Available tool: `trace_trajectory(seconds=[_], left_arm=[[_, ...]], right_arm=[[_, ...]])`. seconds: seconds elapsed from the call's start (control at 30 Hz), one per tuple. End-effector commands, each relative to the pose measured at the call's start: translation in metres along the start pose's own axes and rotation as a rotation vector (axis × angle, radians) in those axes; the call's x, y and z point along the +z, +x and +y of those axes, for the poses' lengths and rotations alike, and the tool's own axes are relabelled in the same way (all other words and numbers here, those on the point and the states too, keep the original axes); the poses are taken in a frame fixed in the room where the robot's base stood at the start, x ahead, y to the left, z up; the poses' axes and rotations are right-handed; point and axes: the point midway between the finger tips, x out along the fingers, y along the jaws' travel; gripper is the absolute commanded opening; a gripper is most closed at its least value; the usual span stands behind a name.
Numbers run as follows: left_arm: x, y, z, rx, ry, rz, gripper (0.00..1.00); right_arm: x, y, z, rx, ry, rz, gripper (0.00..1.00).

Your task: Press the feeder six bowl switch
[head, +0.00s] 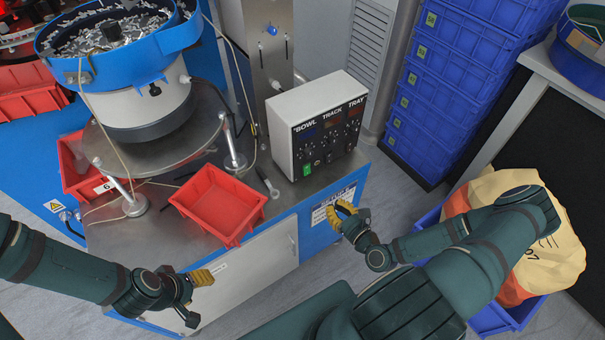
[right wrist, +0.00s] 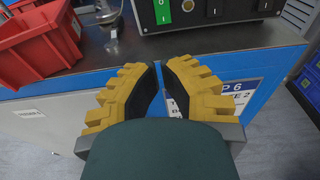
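The white feeder control box (head: 317,123) stands on the right end of the metal bench. Its black front is lettered BOWL, TRACK and TRAY, with small displays and knobs. A lit green switch (head: 307,169) sits low under BOWL; it also shows at the top of the right wrist view (right wrist: 162,13). My right gripper (head: 347,211) is in front of the box, to the right of and below the switch and apart from it. Its yellow fingers (right wrist: 160,68) are drawn together, with a narrow gap and nothing between them. My left gripper (head: 205,297) is spread and empty before the cabinet.
A red bin (head: 218,205) sits on the bench left of the box. A blue-rimmed bowl feeder (head: 120,62) full of metal parts stands behind it. Blue crates (head: 452,75) are stacked at the right. A sack (head: 545,262) stands beside my right arm.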

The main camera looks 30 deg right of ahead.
Motion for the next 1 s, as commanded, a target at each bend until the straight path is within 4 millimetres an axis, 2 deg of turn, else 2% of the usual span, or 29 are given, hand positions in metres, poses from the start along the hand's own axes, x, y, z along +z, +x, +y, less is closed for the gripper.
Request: trace_trajectory(seconds=[0.3,0.47,1.0], left_arm=[[0.000,0.000,0.000,0.000,0.000,0.000,0.54],[0.000,0.000,0.000,0.000,0.000,0.000,0.54],[-0.001,-0.001,0.000,0.000,0.000,0.001,0.54]], right_arm=[[0.000,0.001,0.000,0.000,0.001,0.000,0.00],[0.000,0.011,0.001,0.002,0.000,-0.001,0.00],[0.000,0.109,0.001,0.003,-0.002,-0.001,0.00]])
